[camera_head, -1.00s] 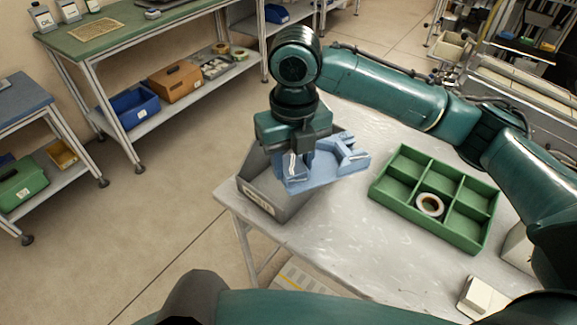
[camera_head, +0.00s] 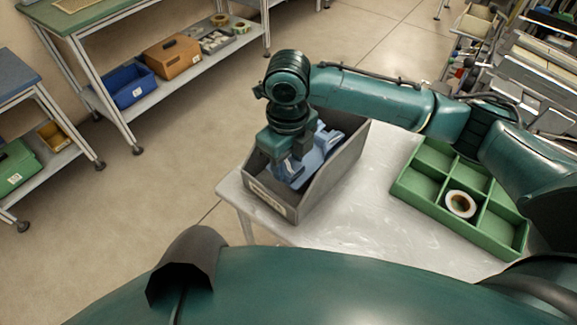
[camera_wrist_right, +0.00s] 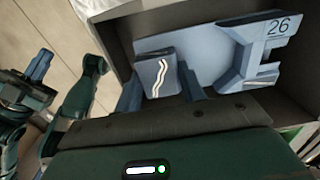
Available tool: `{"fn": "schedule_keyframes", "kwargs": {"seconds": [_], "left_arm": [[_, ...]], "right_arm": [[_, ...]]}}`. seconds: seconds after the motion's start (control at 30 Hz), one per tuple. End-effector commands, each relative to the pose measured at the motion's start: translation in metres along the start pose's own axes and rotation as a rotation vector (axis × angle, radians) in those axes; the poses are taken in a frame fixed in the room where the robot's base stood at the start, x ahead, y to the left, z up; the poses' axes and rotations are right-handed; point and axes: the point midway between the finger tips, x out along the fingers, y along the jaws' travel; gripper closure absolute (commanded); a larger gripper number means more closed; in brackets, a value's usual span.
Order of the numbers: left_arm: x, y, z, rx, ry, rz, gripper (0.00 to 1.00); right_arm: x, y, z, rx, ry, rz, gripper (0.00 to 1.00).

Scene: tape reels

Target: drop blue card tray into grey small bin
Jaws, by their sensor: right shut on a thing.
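The blue card tray (camera_head: 318,152) is inside the grey small bin (camera_head: 342,178), below the bin's rim and tilted. It also shows in the right wrist view (camera_wrist_right: 205,58), with a "26" on one raised part. My right gripper (camera_head: 290,172) reaches down into the bin and is shut on the tray. In the right wrist view its fingers (camera_wrist_right: 162,92) sit on either side of a raised blue part with a white wavy mark. Whether the tray touches the bin floor is hidden. My left gripper is not in the head view.
A green compartment tray (camera_head: 415,196) with a white tape reel (camera_head: 461,204) in one compartment lies on the white table (camera_head: 340,235), right of the bin. The bin stands near the table's left edge. Shelves (camera_head: 140,95) with a blue bin and a brown box stand beyond.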

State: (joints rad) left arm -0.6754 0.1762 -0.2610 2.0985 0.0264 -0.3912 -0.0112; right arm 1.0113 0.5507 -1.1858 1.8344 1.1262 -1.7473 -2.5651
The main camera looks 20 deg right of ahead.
Motion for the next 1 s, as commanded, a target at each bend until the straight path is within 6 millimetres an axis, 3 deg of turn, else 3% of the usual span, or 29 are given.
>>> {"fn": "schedule_keyframes", "kwargs": {"seconds": [0.2,0.9,0.93,1.0], "left_arm": [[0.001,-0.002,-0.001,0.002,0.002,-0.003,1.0],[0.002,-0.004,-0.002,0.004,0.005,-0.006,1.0],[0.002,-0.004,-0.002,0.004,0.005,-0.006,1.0],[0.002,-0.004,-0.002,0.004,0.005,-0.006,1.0]], "right_arm": [[0.026,0.0,-0.001,0.0,0.003,0.001,0.88],[0.038,0.0,0.0,0.0,0.001,0.0,0.88],[0.038,0.0,0.0,0.0,0.001,0.0,0.6],[0.038,0.0,0.0,0.0,0.001,0.0,0.54]]}}
